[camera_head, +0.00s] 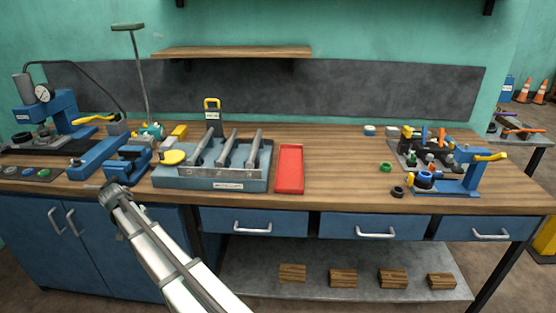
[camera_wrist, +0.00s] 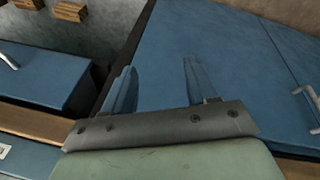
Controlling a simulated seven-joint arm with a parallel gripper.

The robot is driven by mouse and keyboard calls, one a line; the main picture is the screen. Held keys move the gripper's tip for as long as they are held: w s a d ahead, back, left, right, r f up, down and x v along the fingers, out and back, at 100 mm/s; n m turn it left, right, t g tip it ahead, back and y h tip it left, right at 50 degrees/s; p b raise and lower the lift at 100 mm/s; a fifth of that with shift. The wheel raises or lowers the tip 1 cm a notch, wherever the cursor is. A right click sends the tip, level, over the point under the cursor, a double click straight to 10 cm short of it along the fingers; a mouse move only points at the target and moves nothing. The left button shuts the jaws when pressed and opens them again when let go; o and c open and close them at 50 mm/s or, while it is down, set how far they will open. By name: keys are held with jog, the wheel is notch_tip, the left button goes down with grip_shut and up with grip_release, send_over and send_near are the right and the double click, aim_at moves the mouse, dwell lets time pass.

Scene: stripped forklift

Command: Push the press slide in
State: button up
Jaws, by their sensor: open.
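My gripper (camera_head: 112,187) is at the bench's front edge, right of and nearer than the press. In the wrist view my gripper (camera_wrist: 160,88) has its two fingers apart with nothing between them, facing a blue cabinet door (camera_wrist: 210,50). The press is not in the wrist view.
Blue blocks and a vise-like tool (camera_head: 128,160) stand just behind my gripper. A blue-grey rack (camera_head: 212,180) with several metal bars and a red tray (camera_head: 289,168) are to the right. A blue clamp fixture (camera_head: 462,172) stands far right.

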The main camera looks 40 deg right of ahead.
jog(key=w+d+r+m, duration=0.1)
jog(key=d+r+m, duration=0.1)
jog(key=d+r, duration=0.5)
jog(key=w+d+r+m+h, duration=0.1)
jog(key=d+r+m, duration=0.2)
jog(key=d+r, duration=0.4)
jog(key=w+d+r+m+h, duration=0.1)
jog(key=d+r+m, duration=0.1)
jog(key=d+r, duration=0.5)
jog(key=shift+w+d+r, duration=0.15)
jog(key=shift+w+r, duration=0.05)
jog(key=shift+r, duration=1)
jog(key=shift+w+d+r, duration=0.1)
jog(key=shift+w+r, duration=0.05)
jog(key=shift+r, duration=1.05)
jog(key=s+d+r+m+g, duration=0.1)
jog(key=s+d+m, duration=0.3)
jog(key=d, duration=0.9)
jog(key=s+d+r+m+g, duration=0.1)
jog(key=s+d, duration=0.5)
jog(key=d, duration=0.6)
jog(key=m+y, duration=0.5)
jog(key=m, duration=0.5)
send_over(412, 174)
notch_tip(412, 174, down, 2)
jog(key=f, duration=0.1)
notch_tip(412, 174, down, 13)
jog(key=shift+r, duration=0.1)
